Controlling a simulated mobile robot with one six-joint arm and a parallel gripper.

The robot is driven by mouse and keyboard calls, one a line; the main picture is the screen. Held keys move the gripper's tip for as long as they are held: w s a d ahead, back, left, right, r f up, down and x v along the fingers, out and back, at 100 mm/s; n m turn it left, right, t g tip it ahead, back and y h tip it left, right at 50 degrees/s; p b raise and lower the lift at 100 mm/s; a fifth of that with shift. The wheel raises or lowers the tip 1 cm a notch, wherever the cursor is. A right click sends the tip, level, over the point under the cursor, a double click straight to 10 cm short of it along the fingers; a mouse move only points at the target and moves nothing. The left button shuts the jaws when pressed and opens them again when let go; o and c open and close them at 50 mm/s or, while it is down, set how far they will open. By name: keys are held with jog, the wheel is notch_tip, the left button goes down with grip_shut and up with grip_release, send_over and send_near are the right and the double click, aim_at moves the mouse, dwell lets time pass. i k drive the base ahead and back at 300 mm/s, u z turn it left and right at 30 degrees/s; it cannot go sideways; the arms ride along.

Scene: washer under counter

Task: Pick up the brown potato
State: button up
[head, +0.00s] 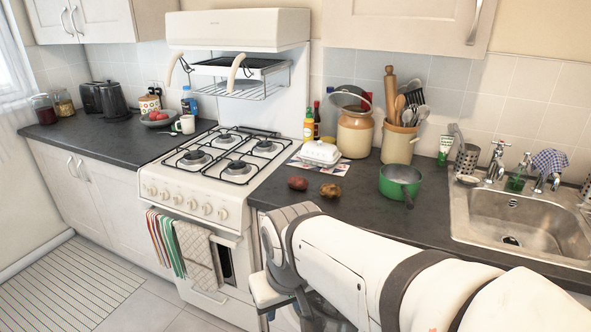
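The brown potato (330,190) lies on the dark countertop (347,212), to the right of the stove. A reddish potato (298,183) lies just to its left, with a small gap between them. My arm reaches in from the lower right, and its wrist stands in front of the counter's front edge. My gripper (283,306) is low at the bottom of the picture, below and in front of the potatoes and apart from them. It is partly hidden by my arm, and its fingers do not show clearly.
A green pan (400,183) stands right of the potatoes, and a white butter dish (321,153) behind them. A gas stove (220,165) is at the left and a sink (525,222) at the right. Jars and a utensil pot (399,143) line the wall.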

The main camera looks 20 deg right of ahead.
aim_at(329, 191)
jog(key=z, duration=0.65)
jog(key=i, duration=1.1)
jog(key=z, duration=0.55)
jog(key=k, duration=0.9)
jog(key=z, duration=0.15)
jog(key=i, duration=0.9)
jog(key=u, duration=0.05)
